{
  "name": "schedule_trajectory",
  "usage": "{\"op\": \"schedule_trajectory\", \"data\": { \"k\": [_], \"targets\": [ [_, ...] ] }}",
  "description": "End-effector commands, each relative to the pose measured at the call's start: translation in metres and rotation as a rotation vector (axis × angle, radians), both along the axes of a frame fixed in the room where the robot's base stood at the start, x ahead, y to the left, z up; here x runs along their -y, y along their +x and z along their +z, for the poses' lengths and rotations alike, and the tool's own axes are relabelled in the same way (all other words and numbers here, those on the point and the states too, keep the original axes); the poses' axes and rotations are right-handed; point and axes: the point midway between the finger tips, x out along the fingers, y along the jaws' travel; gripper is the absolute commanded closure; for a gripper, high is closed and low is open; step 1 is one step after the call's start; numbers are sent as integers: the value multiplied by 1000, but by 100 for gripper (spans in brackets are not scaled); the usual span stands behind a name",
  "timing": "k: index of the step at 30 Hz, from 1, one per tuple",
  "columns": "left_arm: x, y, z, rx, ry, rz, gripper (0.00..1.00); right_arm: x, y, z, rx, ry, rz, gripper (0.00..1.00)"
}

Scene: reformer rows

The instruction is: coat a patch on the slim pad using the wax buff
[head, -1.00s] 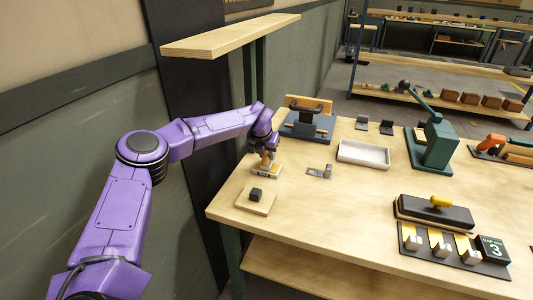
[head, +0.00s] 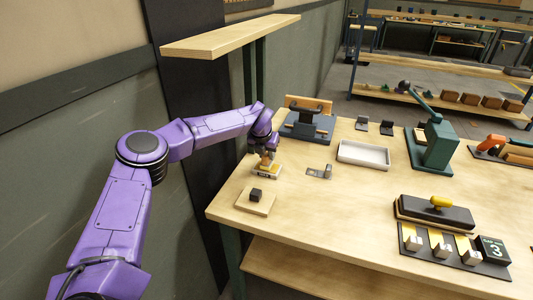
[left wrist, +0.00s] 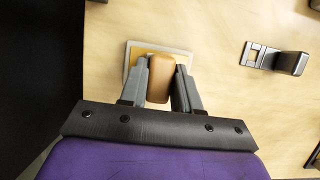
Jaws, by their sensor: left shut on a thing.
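My left gripper (head: 266,157) is at the left side of the table, pointing down. Its fingers are shut on a tan block-shaped handle, likely the wax buff, which shows between them in the left wrist view (left wrist: 160,78). Below the handle is a pale, orange-centred base with a dark label on its front (head: 264,177); in the left wrist view its pale rim (left wrist: 128,58) shows around the fingers. I cannot tell whether this base is part of the buff or a separate thing. No object is clearly identifiable as the slim pad. My right gripper is not in view.
A wooden plate with a black cube (head: 256,195) lies just in front of the gripper. A small metal bracket (head: 320,171) is to its right, a dark press-like fixture (head: 306,125) behind. A white tray (head: 363,154) and a yellow-handled dark block (head: 435,213) stand further right. The table's front middle is clear.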

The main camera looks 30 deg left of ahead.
Motion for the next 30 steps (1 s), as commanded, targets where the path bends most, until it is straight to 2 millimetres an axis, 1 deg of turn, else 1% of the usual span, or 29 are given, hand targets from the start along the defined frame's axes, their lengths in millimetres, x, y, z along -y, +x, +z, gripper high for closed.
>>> {"op": "schedule_trajectory", "data": {
  "k": [1,3,19,21,30],
  "targets": [
    [0,1,8,2,0,0,93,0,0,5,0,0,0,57],
    [0,1,15,4,0,0,93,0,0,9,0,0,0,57],
    [0,1,66,5,0,0,93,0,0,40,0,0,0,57],
    [0,1,69,4,0,-1,93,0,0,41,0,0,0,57],
    [0,1,68,4,0,0,93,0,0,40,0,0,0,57]
  ]
}}
